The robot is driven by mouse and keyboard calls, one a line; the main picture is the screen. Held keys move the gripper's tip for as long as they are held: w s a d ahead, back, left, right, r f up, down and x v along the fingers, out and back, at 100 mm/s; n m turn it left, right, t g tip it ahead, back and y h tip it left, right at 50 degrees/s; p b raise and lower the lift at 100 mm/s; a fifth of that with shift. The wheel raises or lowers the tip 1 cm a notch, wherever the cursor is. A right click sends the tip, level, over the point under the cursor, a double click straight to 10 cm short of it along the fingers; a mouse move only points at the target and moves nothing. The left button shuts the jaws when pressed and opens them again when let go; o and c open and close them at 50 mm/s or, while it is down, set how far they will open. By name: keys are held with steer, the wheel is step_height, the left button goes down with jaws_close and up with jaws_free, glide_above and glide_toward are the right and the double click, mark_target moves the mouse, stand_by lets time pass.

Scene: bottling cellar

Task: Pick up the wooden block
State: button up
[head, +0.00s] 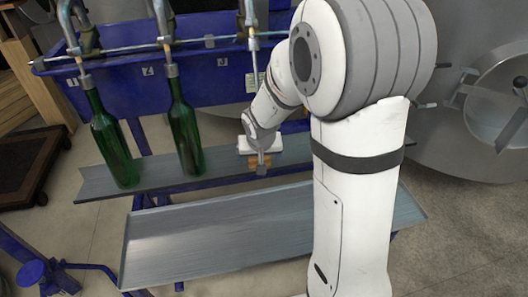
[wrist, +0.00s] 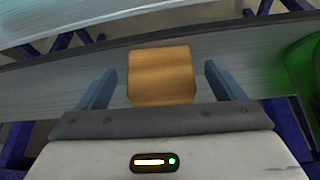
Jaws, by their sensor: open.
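The wooden block (wrist: 161,74) is a light brown cube on the narrow grey shelf (wrist: 258,58) of the bottling stand. In the wrist view it lies between the two blue-grey fingers of my gripper (wrist: 160,88). The gripper is open, with a visible gap between the block and each finger. In the head view the block (head: 259,163) shows only in part beneath my gripper (head: 260,168), at the shelf to the right of the bottles. The fingers are hard to make out there.
Two green bottles (head: 110,142) and (head: 185,125) stand on the shelf under filling spouts. One bottle (wrist: 305,70) is near my gripper at the wrist view's right edge. A lower grey tray (head: 215,238) lies in front. A blue trough (head: 125,75) is behind.

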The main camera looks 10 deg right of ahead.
steer(key=shift+w+f, duration=0.1)
steer(key=shift+f, duration=0.5)
steer(key=shift+r, duration=0.1)
steer(key=c, duration=1.2)
